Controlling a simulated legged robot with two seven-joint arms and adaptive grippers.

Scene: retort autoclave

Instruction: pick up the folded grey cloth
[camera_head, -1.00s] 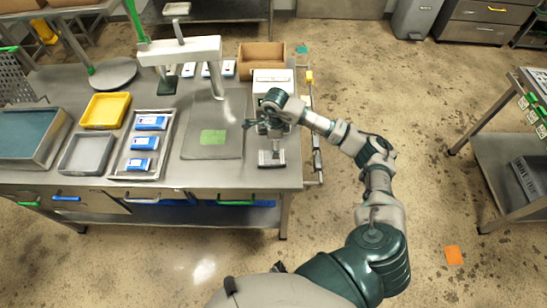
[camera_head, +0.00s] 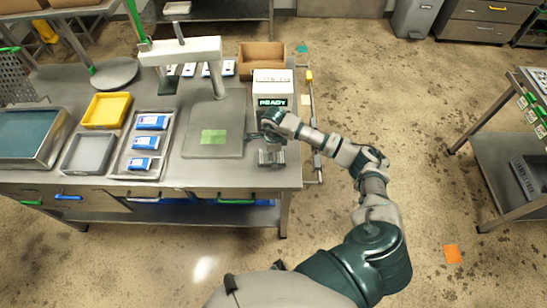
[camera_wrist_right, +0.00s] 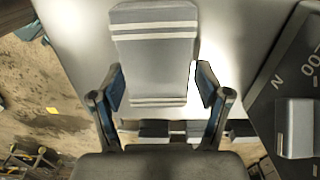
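The folded grey cloth (camera_head: 271,164) lies on the metal table near its front right corner. In the right wrist view the cloth (camera_wrist_right: 152,55) is grey with pale stripes across both ends. My right gripper (camera_head: 266,140) is low, just behind the cloth and partly covering it. In the wrist view the right gripper (camera_wrist_right: 160,78) is open, with one finger on each side of the cloth. A gap shows beside both fingers, and I see no grip on the cloth. My left gripper is out of view.
A white device (camera_head: 272,86) with a READY display stands behind my right gripper. A grey plate (camera_head: 217,146) with a green square lies to the left. A grey tray (camera_head: 128,172) holds blue-and-white packs. The table's right edge and side rail (camera_head: 315,150) are close by.

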